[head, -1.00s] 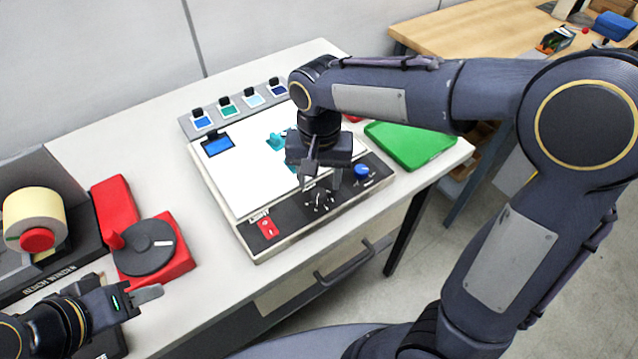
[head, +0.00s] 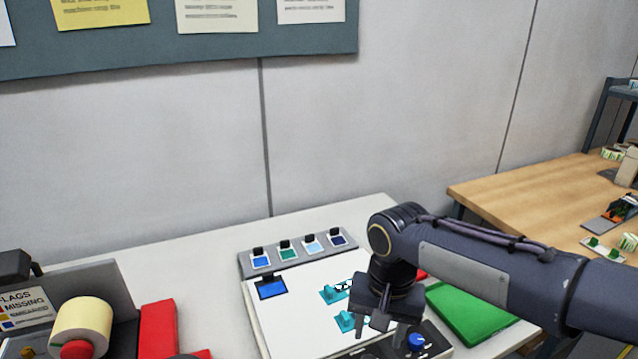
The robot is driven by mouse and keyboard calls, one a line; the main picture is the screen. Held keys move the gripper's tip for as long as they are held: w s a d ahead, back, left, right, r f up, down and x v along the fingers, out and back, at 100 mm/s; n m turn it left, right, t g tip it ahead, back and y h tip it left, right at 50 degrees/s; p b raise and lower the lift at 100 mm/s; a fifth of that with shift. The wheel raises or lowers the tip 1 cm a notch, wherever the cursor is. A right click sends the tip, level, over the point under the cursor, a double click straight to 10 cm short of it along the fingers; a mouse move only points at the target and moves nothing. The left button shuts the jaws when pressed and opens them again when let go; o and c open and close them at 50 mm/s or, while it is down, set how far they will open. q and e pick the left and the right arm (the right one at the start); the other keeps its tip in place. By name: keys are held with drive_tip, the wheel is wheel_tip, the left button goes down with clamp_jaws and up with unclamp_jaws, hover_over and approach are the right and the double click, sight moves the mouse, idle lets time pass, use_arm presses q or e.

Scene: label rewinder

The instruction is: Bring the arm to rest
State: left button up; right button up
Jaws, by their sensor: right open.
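My right arm comes in from the right, and its gripper (head: 391,328) points down over the front right part of the white-topped machine (head: 298,303). The gripper is open, with nothing seen between its fingers. Its fingers hang near the machine's dark front panel and a blue knob (head: 416,341); I cannot tell if they touch anything. Teal pieces (head: 345,321) lie on the white bed beside the gripper, partly hidden by it.
A strip with several colour swatches (head: 298,250) runs behind the white bed. A green pad (head: 474,312) lies under my right forearm. A cream roll (head: 82,324) and a red block (head: 158,328) stand at left. A wooden table (head: 545,190) is at right.

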drive_tip(key=s+d+f+n+t+y, duration=0.1)
drive_tip(key=s+d, duration=0.3)
drive_tip(key=s, duration=0.4)
drive_tip(key=s+d+f+n+t+y, duration=0.1)
drive_tip(key=s+d+t, duration=0.3)
drive_tip(key=s, duration=0.4)
drive_tip(key=shift+d+f+y, duration=0.15)
drive_tip(key=shift+f+y, duration=0.3)
drive_tip(key=shift+y, duration=0.25)
